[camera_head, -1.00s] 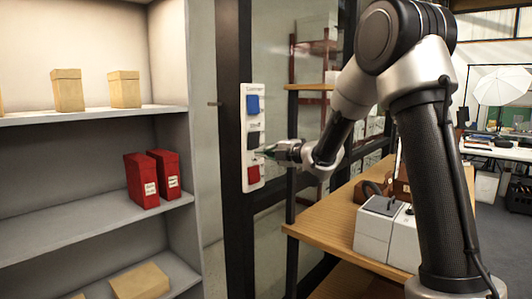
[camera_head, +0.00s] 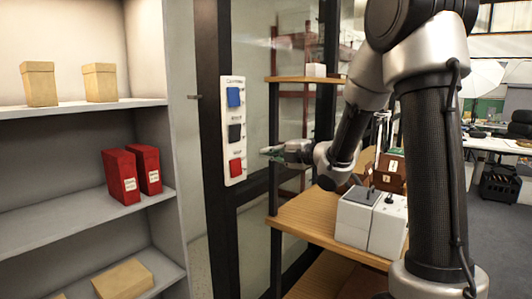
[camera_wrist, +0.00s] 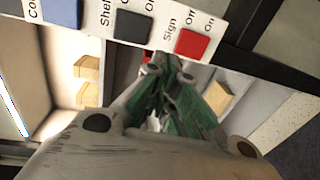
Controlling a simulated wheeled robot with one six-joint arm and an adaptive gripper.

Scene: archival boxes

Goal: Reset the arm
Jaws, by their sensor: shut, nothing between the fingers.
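My gripper (camera_head: 268,150) is shut and empty, in front of the glass door and to the right of the white switch panel (camera_head: 235,146). The panel carries a blue switch (camera_head: 233,97), a black switch (camera_head: 235,132) and a red switch (camera_head: 235,167). A gap shows between my fingertips and the panel in the head view. In the wrist view my gripper (camera_wrist: 167,70) points towards the panel's lower edge, with the red switch (camera_wrist: 191,43) just beyond the fingertips. The black switch (camera_wrist: 134,24) and blue switch (camera_wrist: 62,11) are to its left.
A grey shelf unit (camera_head: 90,108) on the left holds two red boxes (camera_head: 132,174) and several tan boxes (camera_head: 100,83). A wooden shelf (camera_head: 305,222) with a white-grey box pair (camera_head: 371,219) stands below my arm. Dark door frame posts (camera_head: 218,215) stand beside the panel.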

